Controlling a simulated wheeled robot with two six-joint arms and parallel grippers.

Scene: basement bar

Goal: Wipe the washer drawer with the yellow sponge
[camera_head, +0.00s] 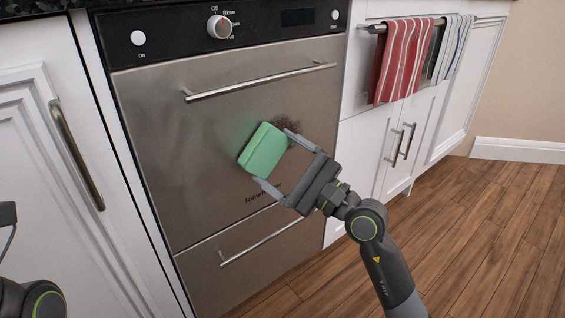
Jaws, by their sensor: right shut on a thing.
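The washer drawer (215,125) is a shut stainless steel front with a long bar handle. A dark, smudgy stain (288,126) marks it right of centre. My right gripper (272,157) is shut on a green sponge (262,148); no yellow sponge is in view. The sponge is held against or very close to the drawer front, just left of and below the stain; I cannot tell whether it touches. Part of the stain is hidden behind the sponge and a finger. Only dark parts of my left arm show at the left edge, and its jaws cannot be made out.
A black control panel with a knob (219,27) runs above the drawer. A lower drawer with a handle (258,236) is below. White cabinets stand on both sides. A red striped towel (402,60) hangs at the right. The wooden floor (480,235) is clear.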

